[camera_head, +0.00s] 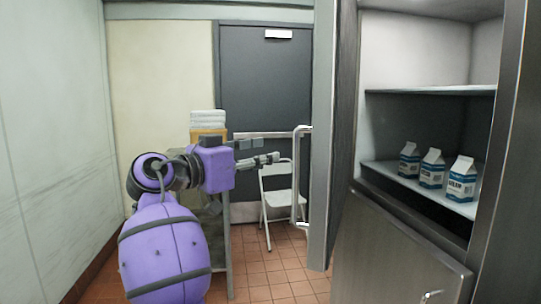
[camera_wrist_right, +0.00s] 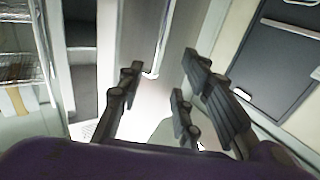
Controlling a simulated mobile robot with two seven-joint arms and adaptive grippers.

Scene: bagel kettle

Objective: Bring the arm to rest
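My right arm, purple with dark bands (camera_head: 165,250), reaches up from the lower left in the head view. Its right gripper (camera_head: 258,154) points to the right, toward a pale vertical handle (camera_head: 299,180). In the right wrist view the dark fingers of the right gripper (camera_wrist_right: 156,82) are spread apart with nothing held between them. The handle (camera_wrist_right: 163,40) shows beyond the fingertips there, apart from them as far as I can tell. My left gripper is in neither view.
The open fridge door (camera_head: 323,130) stands edge-on and carries the handle. Inside the cabinet, several milk cartons (camera_head: 432,170) stand on a shelf (camera_head: 383,170). A white folding chair (camera_head: 277,205) and a grey door (camera_head: 265,90) are behind. A pale wall (camera_head: 50,140) lies left.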

